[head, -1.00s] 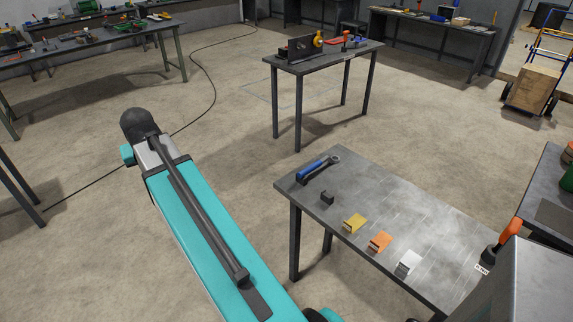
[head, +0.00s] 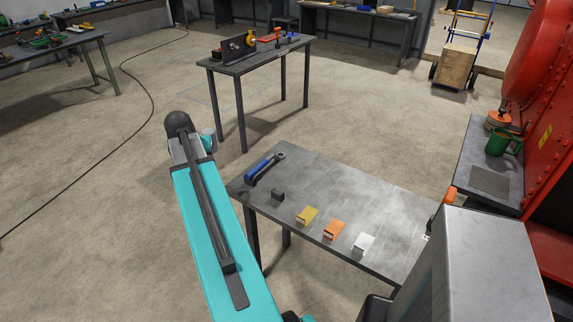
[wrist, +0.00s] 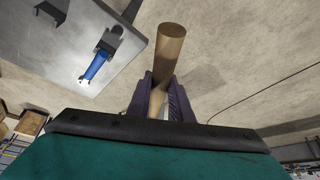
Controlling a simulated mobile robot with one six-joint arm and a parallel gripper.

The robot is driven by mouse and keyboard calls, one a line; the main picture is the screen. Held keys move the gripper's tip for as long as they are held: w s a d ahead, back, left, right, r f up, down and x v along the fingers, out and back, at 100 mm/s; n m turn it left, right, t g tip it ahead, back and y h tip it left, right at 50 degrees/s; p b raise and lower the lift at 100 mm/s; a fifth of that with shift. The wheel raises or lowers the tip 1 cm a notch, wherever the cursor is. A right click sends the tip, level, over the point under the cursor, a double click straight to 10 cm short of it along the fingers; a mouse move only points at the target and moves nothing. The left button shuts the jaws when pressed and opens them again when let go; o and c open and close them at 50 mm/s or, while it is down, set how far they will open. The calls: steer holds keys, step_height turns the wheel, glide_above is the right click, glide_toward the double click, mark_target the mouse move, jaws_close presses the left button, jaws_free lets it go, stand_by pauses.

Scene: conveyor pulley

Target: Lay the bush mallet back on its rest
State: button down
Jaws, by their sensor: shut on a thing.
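In the wrist view, my gripper (wrist: 161,105) is shut on a brown, round-ended cylindrical piece (wrist: 172,42), which I take to be the bush mallet. It points away from my fingers, above the floor and beside the near table; the rest of its shape is hidden. The head view shows my arm, but not my gripper or the mallet. The near grey table (head: 345,195) carries a small dark block (head: 277,195) and yellow (head: 307,215), orange (head: 334,230) and white (head: 363,243) angled pieces. I cannot tell which of these, if any, is the mallet's rest.
A blue-handled wrench (head: 262,166) lies at the table's far left corner; it also shows in the wrist view (wrist: 97,66). A second table (head: 262,60) stands behind. A red machine (head: 545,110) and a bench with a green mug (head: 502,142) stand at right.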

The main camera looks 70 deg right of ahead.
steer(key=s+d+f+m+g, duration=0.1)
steer(key=s+d+m, duration=0.1)
steer(key=s+d, duration=0.3)
steer(key=s+d+f+m+g, duration=0.1)
steer(key=s+d, duration=0.5)
steer(key=s, duration=0.6)
steer(key=s+d+f+m+g+p, duration=0.1)
steer(key=s+d+f+m, duration=0.2)
steer(key=s, duration=0.6)
steer(key=d+m, duration=0.1)
steer(key=d, duration=0.1)
steer(key=shift+d+f, duration=0.25)
steer(key=shift+d, duration=0.05)
steer(key=shift+s+a+f+h+b, duration=0.15)
steer(key=shift+f+h+b, duration=0.1)
steer(key=shift+h+b, duration=0.4)
steer(key=shift+f+b, duration=1.8)
steer(key=shift+f, duration=0.95)
steer(key=shift+f+y+b, duration=0.25)
steer(key=shift+f+b, duration=0.5)
steer(key=shift+f, duration=0.25)
steer(key=c, duration=1.5)
jaws_free()
